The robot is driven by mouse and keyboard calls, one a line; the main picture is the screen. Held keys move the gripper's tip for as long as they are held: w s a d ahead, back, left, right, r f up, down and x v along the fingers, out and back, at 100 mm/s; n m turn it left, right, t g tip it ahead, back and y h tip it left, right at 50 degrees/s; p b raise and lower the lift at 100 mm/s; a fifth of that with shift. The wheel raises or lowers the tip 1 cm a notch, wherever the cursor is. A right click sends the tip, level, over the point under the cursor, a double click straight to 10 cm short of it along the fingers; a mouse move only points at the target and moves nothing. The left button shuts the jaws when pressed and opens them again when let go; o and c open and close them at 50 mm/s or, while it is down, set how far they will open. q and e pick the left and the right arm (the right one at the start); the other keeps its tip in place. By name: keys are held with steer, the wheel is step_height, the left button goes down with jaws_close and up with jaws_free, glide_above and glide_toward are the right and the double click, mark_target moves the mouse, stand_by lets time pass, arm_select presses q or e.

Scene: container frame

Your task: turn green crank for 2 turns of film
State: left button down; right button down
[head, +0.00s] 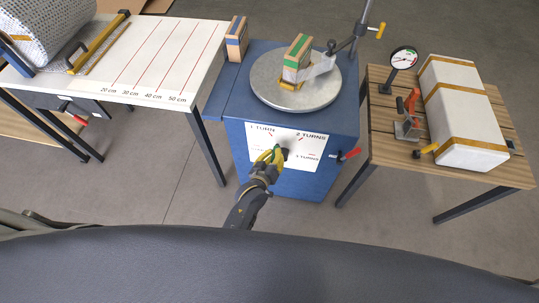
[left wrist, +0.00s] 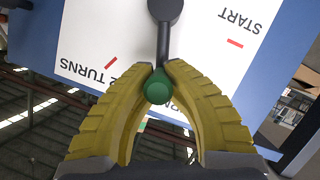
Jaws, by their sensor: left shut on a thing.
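The green crank knob (left wrist: 157,88) sits between the yellow fingers of my left gripper (left wrist: 160,76), which is shut on it. A black crank arm (left wrist: 163,42) runs from the knob up to a dark hub at the top of the left wrist view. In the head view, my left gripper (head: 275,155) reaches the white dial plate (head: 311,147) on the blue cabinet (head: 236,107). The dial shows red marks and turn labels, partly hidden by my gripper. A grey turntable (head: 266,87) on top carries a wooden block with a green band (head: 298,57). My right gripper is not in view.
A blue-banded block (head: 236,38) stands on the cabinet's back left corner. A red-handled lever (head: 348,155) juts from its right side. A wooden table (head: 387,145) with a gauge and white box is right; a white measuring table (head: 165,45) is left.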

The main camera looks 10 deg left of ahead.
arm_select(q)
steer(key=shift+s+d+f, duration=0.15)
steer(key=shift+d, duration=0.2)
stand_by(0.4)
steer(key=c, duration=1.2)
jaws_free()
steer(key=shift+a, duration=0.1)
steer(key=v, duration=1.2)
